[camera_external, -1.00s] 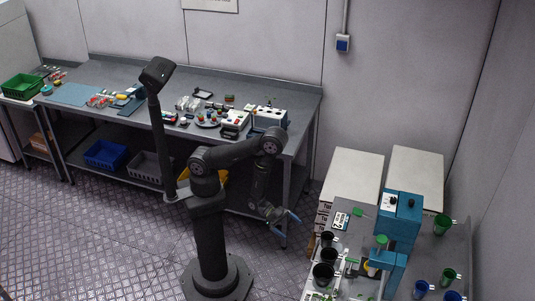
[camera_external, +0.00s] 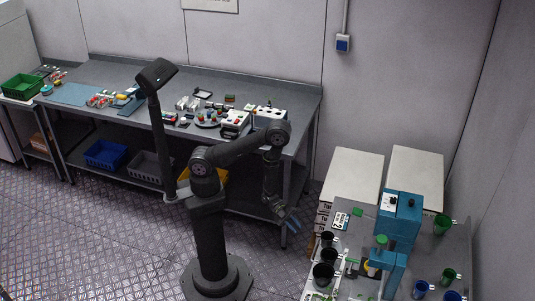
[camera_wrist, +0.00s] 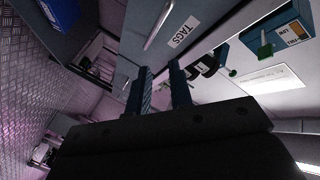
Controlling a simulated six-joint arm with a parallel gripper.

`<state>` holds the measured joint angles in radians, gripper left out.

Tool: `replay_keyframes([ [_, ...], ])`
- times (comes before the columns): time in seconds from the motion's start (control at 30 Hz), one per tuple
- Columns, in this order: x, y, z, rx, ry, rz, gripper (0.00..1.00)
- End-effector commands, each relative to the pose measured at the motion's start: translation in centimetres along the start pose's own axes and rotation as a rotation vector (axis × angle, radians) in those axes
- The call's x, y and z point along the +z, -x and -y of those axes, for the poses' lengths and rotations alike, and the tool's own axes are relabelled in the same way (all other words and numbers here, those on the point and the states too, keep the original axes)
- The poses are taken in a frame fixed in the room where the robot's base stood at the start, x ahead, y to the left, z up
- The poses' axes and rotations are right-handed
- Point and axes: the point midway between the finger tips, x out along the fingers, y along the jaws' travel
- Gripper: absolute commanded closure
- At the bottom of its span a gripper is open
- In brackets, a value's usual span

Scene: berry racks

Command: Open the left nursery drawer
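A drawer front with a "TAGS" label (camera_wrist: 183,30) and a pale bar handle (camera_wrist: 158,24) shows at the top of the wrist view. It looks shut, but I cannot tell from the wrist view whether it is the left nursery drawer. In the external view, a white-topped cabinet (camera_external: 352,172) stands right of my arm, with labels on its narrow visible front. My gripper (camera_external: 291,222) is in the air left of this cabinet. In the wrist view its two blue fingers (camera_wrist: 160,92) are apart with nothing between them, pointing toward the drawer front and not touching the handle.
A second white-topped cabinet (camera_external: 417,170) stands to the right. In front are a bench with dark and green cups (camera_external: 324,273) and a blue machine (camera_external: 399,222). A long grey workbench (camera_external: 215,80) with parts lies behind my arm. Floor left of the cabinets is open.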

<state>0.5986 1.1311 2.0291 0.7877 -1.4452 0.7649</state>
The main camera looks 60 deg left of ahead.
Motion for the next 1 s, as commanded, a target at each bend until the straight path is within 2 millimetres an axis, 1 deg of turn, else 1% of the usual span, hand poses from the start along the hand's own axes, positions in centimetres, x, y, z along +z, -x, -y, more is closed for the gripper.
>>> replay_keyframes([
  [0.03, 0.7, 0.2, 0.5, 0.015, -0.111, -0.022, 0.8],
  [0.1, 1.2, 0.5, 0.8, 0.04, -0.268, -0.058, 0.8],
  [0.2, 1.9, 0.9, 1.2, 0.067, -0.459, -0.106, 0.8],
  [0.3, 2.4, 1.4, 1.3, 0.084, -0.594, -0.142, 0.8],
  [0.4, 2.7, 1.6, 1.4, 0.092, -0.671, -0.163, 0.8],
  [0.53, 2.7, 1.2, 1.3, 0.097, -0.702, -0.174, 0.8],
  [0.67, 2.5, -0.2, 1.0, 0.097, -0.701, -0.175, 0.8],
  [0.77, 2.2, -1.9, 0.7, 0.098, -0.701, -0.176, 0.8],
  [1.0, 1.6, -6.8, 0.0, 0.097, -0.7, -0.176, 0.8],
])
